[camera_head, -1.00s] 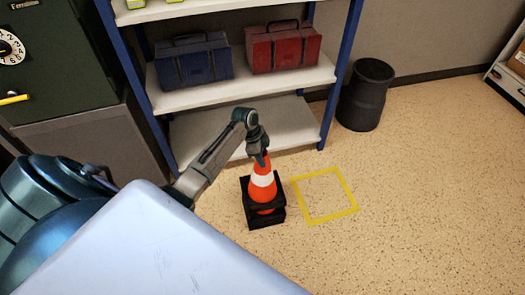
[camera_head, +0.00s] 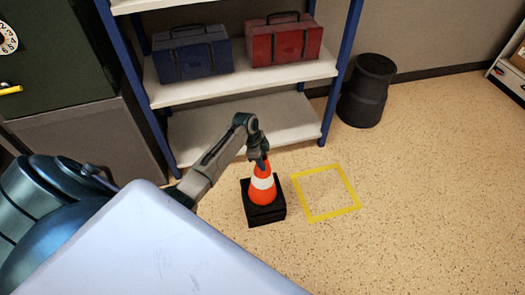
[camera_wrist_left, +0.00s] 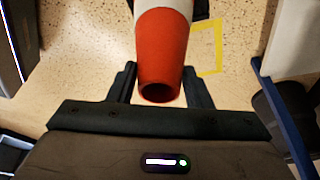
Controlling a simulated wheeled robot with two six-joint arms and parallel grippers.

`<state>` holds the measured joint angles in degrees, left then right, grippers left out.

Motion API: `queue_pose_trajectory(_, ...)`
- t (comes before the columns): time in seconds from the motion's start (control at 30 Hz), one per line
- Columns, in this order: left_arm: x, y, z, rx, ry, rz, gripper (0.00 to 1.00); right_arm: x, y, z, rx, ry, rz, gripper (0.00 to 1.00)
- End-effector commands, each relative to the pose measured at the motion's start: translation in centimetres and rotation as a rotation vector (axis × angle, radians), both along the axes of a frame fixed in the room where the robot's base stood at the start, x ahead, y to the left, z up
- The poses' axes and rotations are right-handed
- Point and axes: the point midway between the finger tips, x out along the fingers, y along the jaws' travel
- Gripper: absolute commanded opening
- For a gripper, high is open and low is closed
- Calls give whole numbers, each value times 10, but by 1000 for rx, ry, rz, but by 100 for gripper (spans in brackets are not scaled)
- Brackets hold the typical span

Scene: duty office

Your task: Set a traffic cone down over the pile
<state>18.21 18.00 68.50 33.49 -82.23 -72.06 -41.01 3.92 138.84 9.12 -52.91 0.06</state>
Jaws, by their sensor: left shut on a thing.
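An orange and white traffic cone (camera_head: 262,197) stands upright beside the yellow floor square. It also shows in the wrist view (camera_wrist_left: 160,45), its open top between my fingers. My left gripper (camera_head: 262,164) is shut on the cone near its top. The cone's black base rests low, close over the black base of the pile (camera_head: 267,218). The two bases look stacked together with no clear gap. The cone hides the rest of the pile. My right gripper is not in view.
A yellow taped square (camera_head: 333,213) on the floor is empty, just right of the pile. A shelf (camera_head: 245,128) with a blue toolbox (camera_head: 192,57) and a red toolbox (camera_head: 284,42) stands behind. A black bin (camera_head: 366,92) stands back right. The floor at right is clear.

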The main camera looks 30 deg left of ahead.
Motion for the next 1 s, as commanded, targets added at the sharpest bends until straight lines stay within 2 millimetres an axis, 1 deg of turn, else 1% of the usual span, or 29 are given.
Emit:
queue_pose_trajectory(0.27, 1, 0, 1, 0, -2, 0, 0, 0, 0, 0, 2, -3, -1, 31)
queue_pose_trajectory(0.3, 1, 0, 1, 0, -2, 0, 47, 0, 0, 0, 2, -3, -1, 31)
queue_pose_trajectory(0.37, 1, 0, 1, 0, -2, 0, 59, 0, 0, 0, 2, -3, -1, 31)
queue_pose_trajectory(0.4, 1, 0, 1, 0, -1, 0, 67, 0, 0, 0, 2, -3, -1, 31)
queue_pose_trajectory(0.43, 1, 0, 0, 0, -1, 0, 71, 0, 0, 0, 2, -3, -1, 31)
queue_pose_trajectory(0.67, -1, 0, -2, 1, 3, 0, 71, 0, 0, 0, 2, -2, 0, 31)
queue_pose_trajectory(0.77, -1, 1, 2, 1, 3, 0, 71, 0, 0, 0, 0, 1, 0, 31)
queue_pose_trajectory(0.87, -2, 4, 13, 2, 0, 0, 71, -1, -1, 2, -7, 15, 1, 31)
queue_pose_trajectory(1.0, -5, 12, 40, 3, -2, 0, 71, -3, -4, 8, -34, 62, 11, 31)
